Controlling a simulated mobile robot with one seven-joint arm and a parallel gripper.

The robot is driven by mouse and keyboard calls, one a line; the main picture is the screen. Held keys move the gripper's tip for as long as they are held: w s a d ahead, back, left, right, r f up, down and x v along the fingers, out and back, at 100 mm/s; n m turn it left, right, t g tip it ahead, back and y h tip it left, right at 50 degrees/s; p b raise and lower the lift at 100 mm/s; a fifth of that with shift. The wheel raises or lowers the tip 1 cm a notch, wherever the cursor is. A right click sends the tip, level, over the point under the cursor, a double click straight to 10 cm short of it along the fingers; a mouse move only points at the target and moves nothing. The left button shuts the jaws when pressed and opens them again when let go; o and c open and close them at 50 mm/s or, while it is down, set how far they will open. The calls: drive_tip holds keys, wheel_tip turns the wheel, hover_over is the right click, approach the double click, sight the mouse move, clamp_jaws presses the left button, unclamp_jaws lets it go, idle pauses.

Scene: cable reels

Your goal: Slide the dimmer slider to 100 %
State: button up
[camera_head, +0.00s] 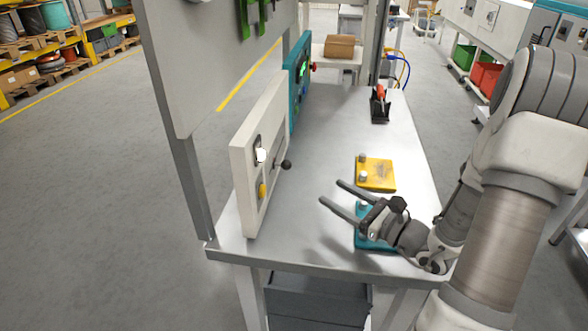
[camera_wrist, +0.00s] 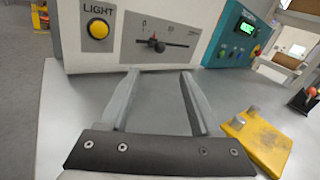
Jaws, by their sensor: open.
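The dimmer slider's black knob (camera_wrist: 157,45) stands out from a horizontal slot on a white panel (camera_wrist: 128,53), between the slot's two ends. The scale marks above the slot are too small to read surely. In the head view the knob (camera_head: 286,164) juts from the upright white panel (camera_head: 242,160) at the table's left edge. My gripper (camera_head: 331,192) is open and empty above the table, to the right of the panel and apart from it. In the wrist view my gripper (camera_wrist: 160,74) points at the panel, its fingertips below the knob in the picture.
A yellow button (camera_wrist: 98,29) under the word LIGHT is left of the slider. A teal panel (camera_wrist: 235,38) with a green display stands beyond. A yellow plate (camera_head: 380,176) and a teal plate (camera_head: 364,240) with pegs lie on the table. A black holder (camera_head: 380,108) stands farther back.

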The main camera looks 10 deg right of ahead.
sight(290, 168)
drive_tip(key=x, duration=1.4)
clamp_jaws()
idle(1.0)
